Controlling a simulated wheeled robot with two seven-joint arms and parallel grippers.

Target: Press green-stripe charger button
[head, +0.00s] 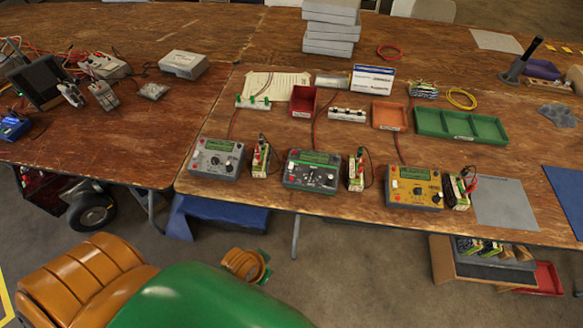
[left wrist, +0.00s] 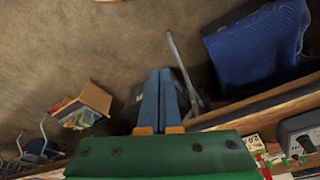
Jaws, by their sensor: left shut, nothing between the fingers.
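Three battery chargers stand in a row near the front edge of the wooden table in the head view: a light grey charger (head: 217,157) on the left, a dark grey charger (head: 312,172) in the middle and a yellow charger (head: 415,187) on the right. Each has a green display; I cannot tell which one carries a green stripe, and single buttons are too small to tell. My left gripper (left wrist: 159,76) is shut and empty in the left wrist view, over the floor in front of the table. A grey charger (left wrist: 302,132) shows at that view's right edge, apart from the fingers. My right gripper is not seen.
Battery packs with wires stand beside the chargers, such as one pack (head: 261,158). Behind are a red bin (head: 303,101), an orange bin (head: 389,116) and a green tray (head: 460,125). A grey mat (head: 505,205) lies bare at right. A cardboard box (head: 441,262) stands below the table.

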